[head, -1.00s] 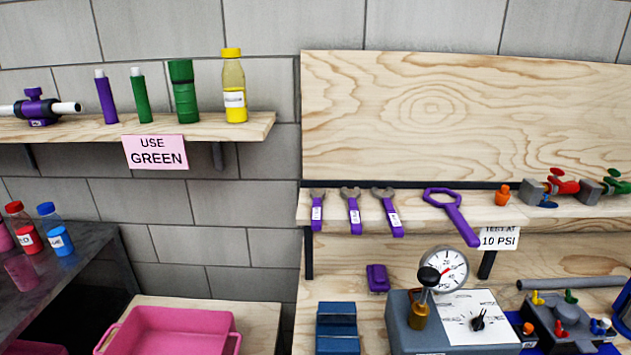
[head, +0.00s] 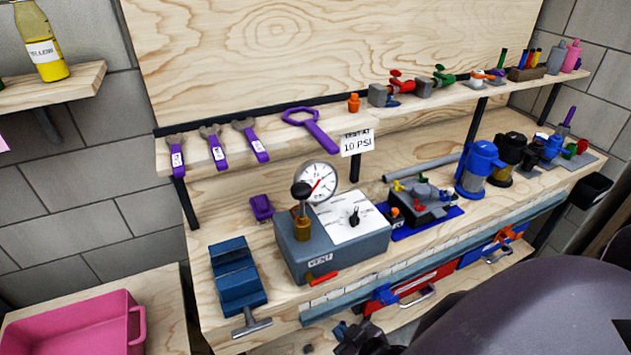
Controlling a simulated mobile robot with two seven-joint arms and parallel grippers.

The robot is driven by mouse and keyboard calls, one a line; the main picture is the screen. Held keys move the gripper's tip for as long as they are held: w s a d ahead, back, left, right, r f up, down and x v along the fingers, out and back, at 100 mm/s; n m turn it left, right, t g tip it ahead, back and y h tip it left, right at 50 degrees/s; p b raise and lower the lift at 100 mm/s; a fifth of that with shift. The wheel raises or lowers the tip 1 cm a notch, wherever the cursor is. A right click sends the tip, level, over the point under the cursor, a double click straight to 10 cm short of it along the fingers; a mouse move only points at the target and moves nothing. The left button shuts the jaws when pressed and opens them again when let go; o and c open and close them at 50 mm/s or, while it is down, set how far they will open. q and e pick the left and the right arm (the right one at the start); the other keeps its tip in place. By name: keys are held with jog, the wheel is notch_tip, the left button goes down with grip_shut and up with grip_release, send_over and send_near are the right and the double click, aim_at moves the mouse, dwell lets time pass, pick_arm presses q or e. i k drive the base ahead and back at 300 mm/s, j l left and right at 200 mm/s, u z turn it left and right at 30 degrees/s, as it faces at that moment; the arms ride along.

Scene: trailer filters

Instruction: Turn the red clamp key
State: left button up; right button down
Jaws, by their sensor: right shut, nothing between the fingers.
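I cannot tell for sure which red part is the clamp key. A small red handle (head: 322,278) sits low on the front of the grey gauge box (head: 300,255), beside its VENT label. A small red knob (head: 420,206) stands on the dark fixture (head: 425,208) on a blue mat to the right. A red-handled valve (head: 402,86) is on the shelf above. My right gripper (head: 358,338) is dark, shut and empty at the bottom edge, below and in front of the bench, apart from all of these. My left gripper is not in view.
A blue vise (head: 238,280) with a metal handle stands left of the gauge box. Purple wrenches (head: 213,150) lie on the shelf. A blue-lidded canister (head: 480,168) stands right of the fixture. Drawers (head: 425,285) and a pink tub (head: 80,325) are lower down.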

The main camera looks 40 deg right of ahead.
aim_at(396, 73)
jog(key=z, duration=1.1)
